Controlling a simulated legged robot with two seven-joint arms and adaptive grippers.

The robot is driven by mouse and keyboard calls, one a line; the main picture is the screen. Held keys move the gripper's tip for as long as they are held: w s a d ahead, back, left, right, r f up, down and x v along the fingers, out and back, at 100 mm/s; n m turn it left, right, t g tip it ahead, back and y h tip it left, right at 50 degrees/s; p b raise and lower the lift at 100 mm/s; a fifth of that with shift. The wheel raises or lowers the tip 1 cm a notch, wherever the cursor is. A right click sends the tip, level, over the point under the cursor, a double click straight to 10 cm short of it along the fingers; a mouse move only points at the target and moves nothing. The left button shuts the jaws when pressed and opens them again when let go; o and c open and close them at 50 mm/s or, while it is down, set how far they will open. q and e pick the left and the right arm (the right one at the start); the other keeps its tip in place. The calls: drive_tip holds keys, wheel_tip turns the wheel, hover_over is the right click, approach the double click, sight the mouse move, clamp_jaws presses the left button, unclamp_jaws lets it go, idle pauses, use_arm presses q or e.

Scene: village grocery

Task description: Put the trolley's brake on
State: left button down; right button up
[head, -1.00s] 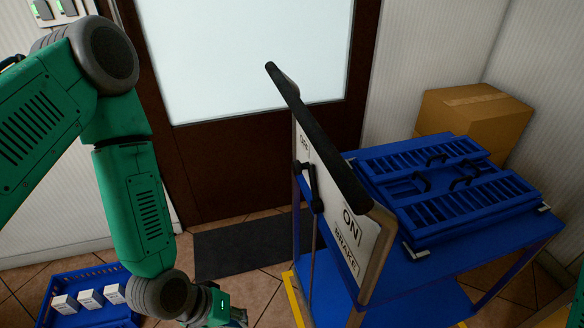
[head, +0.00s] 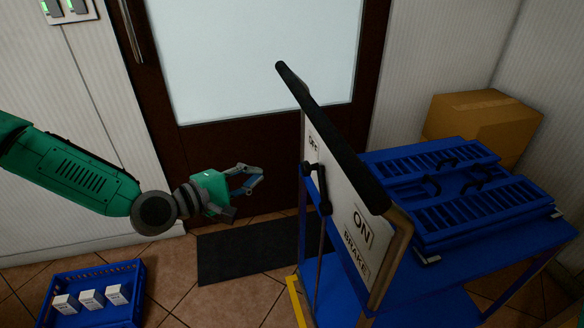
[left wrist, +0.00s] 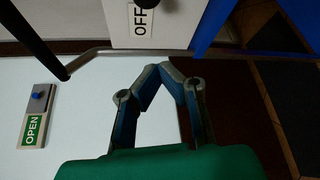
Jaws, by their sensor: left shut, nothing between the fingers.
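The blue trolley (head: 455,262) stands at the right, with a black push bar (head: 330,130) over a white panel (head: 345,205). The panel reads OFF towards its far end and ON, BRAKE towards its near end. A black brake lever (head: 318,188) sits on the panel's left face, by the OFF end, with a thin rod running down. My left gripper (head: 260,178) is left of the lever, apart from it, its fingers shut and empty. In the left wrist view the fingertips (left wrist: 170,68) meet below the OFF label (left wrist: 142,20). My right gripper is out of view.
A blue slatted load (head: 450,190) lies on the trolley, and a cardboard box (head: 482,125) is behind it. A blue crate (head: 130,285) with small white boxes stands on the floor at left. A dark mat (head: 245,252) lies before the door (head: 250,60).

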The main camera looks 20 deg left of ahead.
use_arm(q)
drive_tip(key=b+x, duration=0.2)
drive_tip(key=x, duration=0.9)
drive_tip(key=s+d+r+m+t+h+b, duration=0.1)
drive_tip(key=s+d+r+m+h+b, duration=0.1)
drive_tip(key=s+m, duration=0.4)
drive_tip(key=s+d+r+m+t+h+b, duration=0.1)
drive_tip(key=s+d+m+t+h+b, duration=0.1)
drive_tip(key=s+d+m+b, duration=0.3)
drive_tip(key=shift+s+d+r+m+t+h, duration=0.35)
drive_tip(key=shift+s+m+h, duration=0.25)
drive_tip(key=shift+s+m, duration=0.5)
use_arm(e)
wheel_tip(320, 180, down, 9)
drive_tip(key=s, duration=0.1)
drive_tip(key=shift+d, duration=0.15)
use_arm(q)
drive_tip(key=shift+w, duration=0.15)
